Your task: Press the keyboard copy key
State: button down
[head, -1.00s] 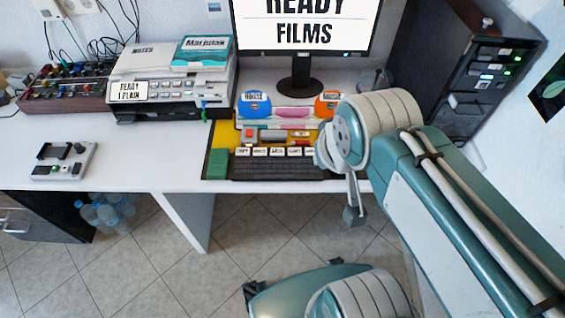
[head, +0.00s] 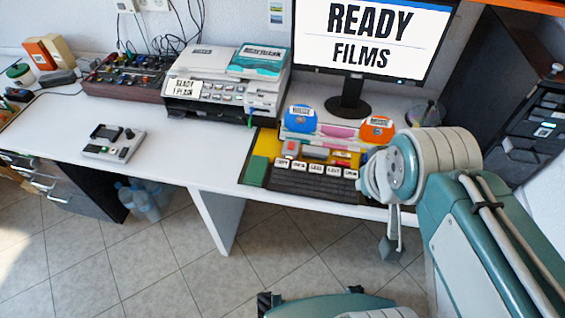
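The dark keyboard (head: 310,186) lies at the front edge of the white desk, below the monitor. A row of white labelled keys runs along its back edge. The leftmost one, the copy key (head: 282,163), appears to read COPY, in small print. My gripper (head: 391,246) hangs at the end of my teal and white arm, in front of the desk edge and right of the keyboard. It is apart from the copy key. Only a grey part of it shows below my wrist, so its opening is hidden. My arm covers the area just right of the keyboard.
The monitor (head: 372,38) reads READY FILMS. A printer (head: 222,85) and small control box (head: 113,143) sit further left. Bare desk lies between them.

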aim_at(284, 164)
jog(key=i+j+z, duration=0.1)
jog(key=j+z, duration=0.25)
jog(key=j, duration=0.35)
jog(key=j+z, duration=0.4)
jog(key=j, duration=0.3)
jog(key=k+j+z, duration=0.15)
jog(key=j+z, duration=0.2)
jog(key=j, duration=0.3)
